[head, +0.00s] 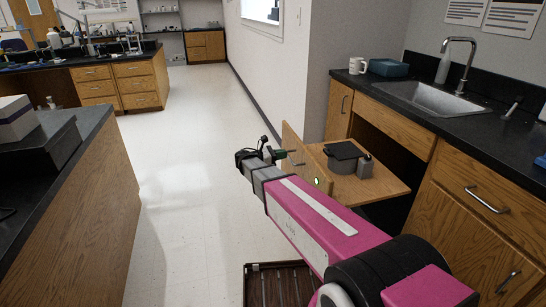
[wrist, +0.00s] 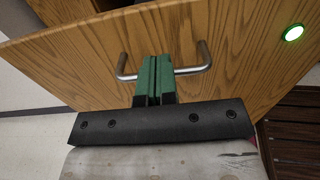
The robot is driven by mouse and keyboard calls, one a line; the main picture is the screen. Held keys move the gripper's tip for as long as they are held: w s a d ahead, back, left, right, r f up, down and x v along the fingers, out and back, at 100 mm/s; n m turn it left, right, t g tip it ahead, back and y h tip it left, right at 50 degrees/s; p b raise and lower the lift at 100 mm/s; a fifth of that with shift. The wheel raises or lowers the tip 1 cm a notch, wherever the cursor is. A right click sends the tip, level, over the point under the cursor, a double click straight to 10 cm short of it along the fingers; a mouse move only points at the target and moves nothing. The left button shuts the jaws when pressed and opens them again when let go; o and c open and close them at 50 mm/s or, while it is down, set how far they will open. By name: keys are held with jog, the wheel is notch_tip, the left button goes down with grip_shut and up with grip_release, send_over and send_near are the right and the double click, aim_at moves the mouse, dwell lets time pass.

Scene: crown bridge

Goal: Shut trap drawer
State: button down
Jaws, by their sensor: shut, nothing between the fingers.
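The trap drawer stands pulled out from under the counter by the sink in the head view. Its wooden front (head: 306,165) stands upright at the left end, and its flat shelf (head: 385,190) bears a grey round piece with a dark plate on top. In the wrist view the drawer front (wrist: 240,70) fills most of the picture, with a metal bar handle (wrist: 200,62). My gripper (wrist: 153,62) has green fingers pressed together, pointing at the front across the middle of the handle. I cannot tell whether they touch it. It also shows beside the front in the head view (head: 283,153).
A round green-rimmed light (wrist: 292,33) sits on the drawer front. The cabinet opening (head: 385,140) lies behind the drawer. A slatted dark tray (head: 275,285) stands on the floor at the bottom. The pale floor (head: 185,150) to the left is clear.

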aim_at(301, 151)
jog(key=d, duration=0.3)
jog(key=w+d, duration=0.1)
jog(key=d, duration=0.2)
jog(key=shift+w+d, duration=0.15)
jog(key=shift+d, duration=0.1)
jog(key=w+d, duration=0.2)
jog(key=d, duration=1.2)
jog(key=w+d, duration=0.3)
jog(key=d, duration=1.1)
jog(key=w+d, duration=0.3)
jog(key=d, duration=1.1)
jog(key=shift+w, duration=0.2)
